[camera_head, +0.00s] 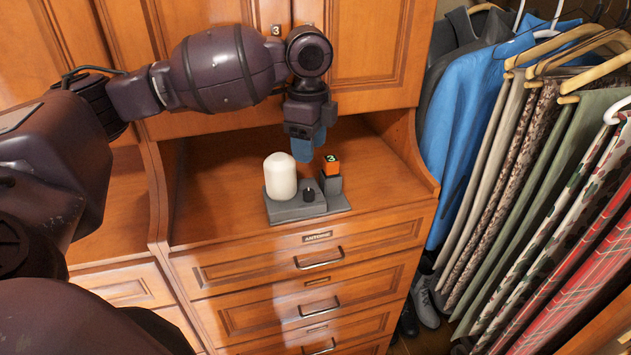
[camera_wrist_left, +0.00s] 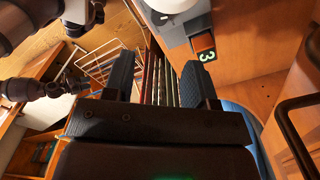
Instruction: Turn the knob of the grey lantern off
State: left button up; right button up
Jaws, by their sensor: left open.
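The grey lantern has a flat grey base (camera_head: 292,212), a white dome (camera_head: 280,177) and a small black knob (camera_head: 309,194). It stands upright on the wooden drawer cabinet's top, its base also showing at the top of the left wrist view (camera_wrist_left: 180,37). The knob cannot be made out there. My left gripper (camera_head: 308,152) is open, pointing down above and behind the lantern's right part, apart from the knob. In the left wrist view its two fingers (camera_wrist_left: 158,80) are spread with nothing between them. My right gripper is not visible in the head view.
An orange-and-dark block marked 3 (camera_head: 331,166) stands at the lantern's right rear, close to my left gripper. Cabinet doors (camera_head: 370,50) rise behind the recess. Hanging trousers (camera_head: 540,160) fill the right side. The cabinet top (camera_head: 385,185) right of the lantern is clear.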

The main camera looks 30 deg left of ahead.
aim_at(309, 191)
pick_arm(q)
notch_tip(309, 191, down, 11)
jog(key=shift+s+a+r+p, duration=0.1)
jog(key=shift+p, duration=0.2)
dwell(0.4)
jog(key=c, duration=0.9)
jog(key=shift+n, duration=0.6)
jog(key=shift+c, duration=0.2)
